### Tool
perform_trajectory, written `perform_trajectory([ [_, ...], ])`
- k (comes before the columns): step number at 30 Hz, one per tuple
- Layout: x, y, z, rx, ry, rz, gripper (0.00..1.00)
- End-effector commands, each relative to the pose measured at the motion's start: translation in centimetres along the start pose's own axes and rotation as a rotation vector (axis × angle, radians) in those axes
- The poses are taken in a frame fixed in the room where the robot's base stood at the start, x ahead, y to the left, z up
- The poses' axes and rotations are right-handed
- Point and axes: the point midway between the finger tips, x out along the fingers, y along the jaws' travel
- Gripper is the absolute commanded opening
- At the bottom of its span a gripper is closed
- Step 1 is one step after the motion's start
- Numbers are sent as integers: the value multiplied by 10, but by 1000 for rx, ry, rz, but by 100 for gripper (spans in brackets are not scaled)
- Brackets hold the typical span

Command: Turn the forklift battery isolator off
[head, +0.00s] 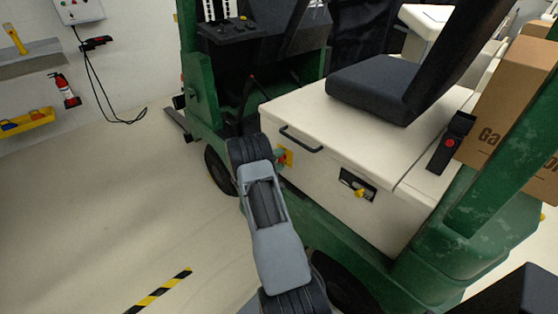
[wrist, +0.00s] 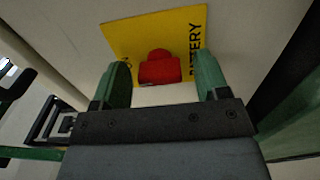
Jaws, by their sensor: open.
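The red isolator knob (wrist: 160,68) sits on a yellow plate (wrist: 130,35) lettered "BATTERY" in the wrist view. In the head view the plate (head: 289,156) shows on the cream side panel of the forklift (head: 330,185), partly covered by my gripper (head: 279,157). In the wrist view my gripper (wrist: 162,64) is open, with one green finger on each side of the knob. Gaps show between both fingers and the knob. How far the fingertips are from the plate is hard to tell.
A black handle (head: 300,140) is on the cream cover above the plate. A recessed latch with a yellow part (head: 360,193) lies to the right. A black box with a red button (head: 451,142) stands near the cardboard box (head: 515,95).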

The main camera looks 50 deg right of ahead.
Motion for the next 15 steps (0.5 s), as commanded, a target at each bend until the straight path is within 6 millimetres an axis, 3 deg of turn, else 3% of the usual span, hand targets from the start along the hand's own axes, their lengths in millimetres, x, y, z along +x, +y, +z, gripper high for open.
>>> perform_trajectory([
  [2,0,0,0,0,0,0,62],
  [15,0,0,0,0,0,0,20],
])
